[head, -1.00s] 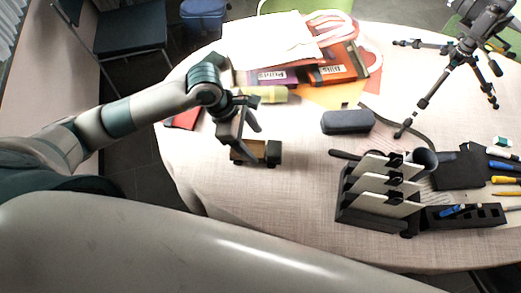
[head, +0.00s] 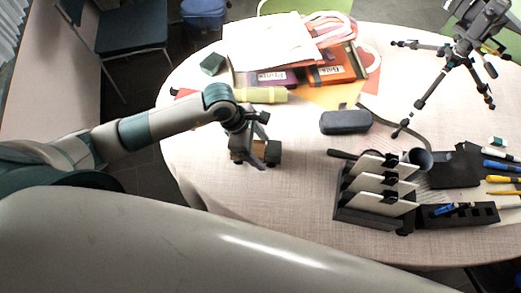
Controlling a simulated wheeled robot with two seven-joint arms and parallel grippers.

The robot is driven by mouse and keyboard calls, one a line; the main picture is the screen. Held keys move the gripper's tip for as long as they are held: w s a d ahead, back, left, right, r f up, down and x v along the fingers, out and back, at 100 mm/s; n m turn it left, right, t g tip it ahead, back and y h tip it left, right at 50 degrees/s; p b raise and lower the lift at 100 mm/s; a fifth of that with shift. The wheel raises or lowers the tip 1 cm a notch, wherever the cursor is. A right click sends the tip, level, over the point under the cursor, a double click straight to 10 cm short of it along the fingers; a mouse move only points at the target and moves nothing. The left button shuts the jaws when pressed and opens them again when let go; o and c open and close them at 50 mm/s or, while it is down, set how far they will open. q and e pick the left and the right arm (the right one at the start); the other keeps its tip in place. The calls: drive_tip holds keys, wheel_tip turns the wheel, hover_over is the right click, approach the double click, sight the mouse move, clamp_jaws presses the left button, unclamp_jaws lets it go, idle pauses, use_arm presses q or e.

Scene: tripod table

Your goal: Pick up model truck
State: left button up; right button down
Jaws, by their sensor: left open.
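The model truck (head: 273,152), with a brown bed and a dark cab, stands on the left part of the round table (head: 210,178). Its cab end points right. My left gripper (head: 257,150) comes in from the upper left and is open directly over the truck's bed, with its fingers pointing down and hiding part of it. I cannot tell whether the fingers touch the truck. My right gripper is out of view.
Behind the truck lie a yellow-green roll (head: 262,95), boxes (head: 335,66) and white paper (head: 262,40). A dark case (head: 346,122) lies to the right, with a black holder of white cards (head: 375,215) nearer. A tripod (head: 440,85) stands at right. Table left of the truck is clear.

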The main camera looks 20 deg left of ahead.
sight(261, 151)
use_arm(q)
drive_tip(key=c, duration=1.4)
drive_tip(key=shift+o, duration=0.2)
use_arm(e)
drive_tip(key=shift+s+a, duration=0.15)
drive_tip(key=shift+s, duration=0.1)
use_arm(q)
drive_tip(key=shift+r, duration=0.15)
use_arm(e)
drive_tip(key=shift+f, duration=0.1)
